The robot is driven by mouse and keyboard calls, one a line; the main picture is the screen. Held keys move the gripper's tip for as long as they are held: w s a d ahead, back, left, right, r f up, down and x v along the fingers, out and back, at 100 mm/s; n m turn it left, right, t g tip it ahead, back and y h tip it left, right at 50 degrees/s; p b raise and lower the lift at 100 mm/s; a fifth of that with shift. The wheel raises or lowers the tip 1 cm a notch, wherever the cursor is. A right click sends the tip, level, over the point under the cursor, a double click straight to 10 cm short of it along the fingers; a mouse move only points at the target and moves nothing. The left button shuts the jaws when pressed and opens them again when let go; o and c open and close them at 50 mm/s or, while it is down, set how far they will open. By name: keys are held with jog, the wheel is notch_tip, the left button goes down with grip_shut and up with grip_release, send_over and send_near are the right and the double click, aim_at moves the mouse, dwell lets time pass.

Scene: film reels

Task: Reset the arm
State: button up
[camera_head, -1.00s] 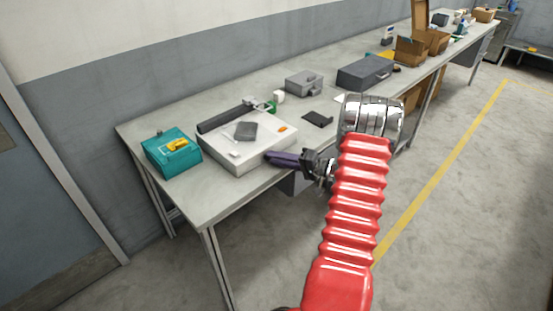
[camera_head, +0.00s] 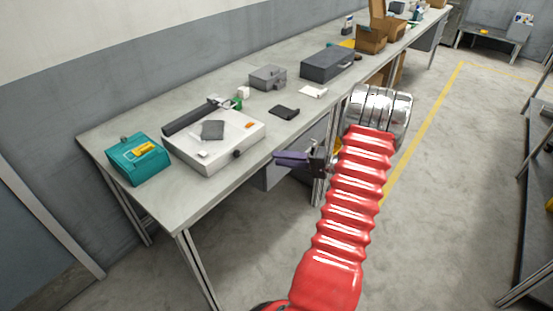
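My arm, with a red ribbed sleeve (camera_head: 345,210) and a shiny metal joint (camera_head: 378,115), reaches up through the right middle of the head view. My gripper (camera_head: 290,158), with purple fingers, points left from the arm. It appears just off the front edge of the long grey table (camera_head: 200,190), to the right of a white boxy device (camera_head: 235,155). No object shows in the fingers. They are seen nearly edge-on, so I cannot tell whether they are apart.
The table holds a teal box (camera_head: 138,165), a small grey box (camera_head: 267,78), a dark flat item (camera_head: 284,112), a dark grey case (camera_head: 330,64) and cardboard boxes (camera_head: 370,40). Open floor lies right, with a yellow line (camera_head: 430,120). A dark shelf (camera_head: 530,190) stands at the right edge.

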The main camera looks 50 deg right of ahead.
dwell(0.7)
jog(key=s+d+f+g+h, duration=0.2)
jog(key=d+f+g+h, duration=0.2)
jog(key=d+h, duration=0.25)
jog(key=s+d+f+g+h, duration=0.2)
jog(key=d+f+g+h, duration=0.1)
jog(key=d+h, duration=0.3)
jog(key=s+a+r+n+g+y, duration=0.1)
jog(key=a+r, duration=0.7)
jog(key=a, duration=1)
jog(key=s+a+r+n+y, duration=0.3)
jog(key=a+r, duration=0.6)
jog(key=a, duration=1)
jog(key=s+a+r+n+g+y, duration=0.1)
jog(key=a+r+n, duration=0.5)
jog(key=a, duration=1.3)
notch_tip(320, 180, up, 2)
jog(key=shift+s+r+g+y, duration=0.3)
jog(key=shift+s+y, duration=0.25)
jog(key=shift+s, duration=0.6)
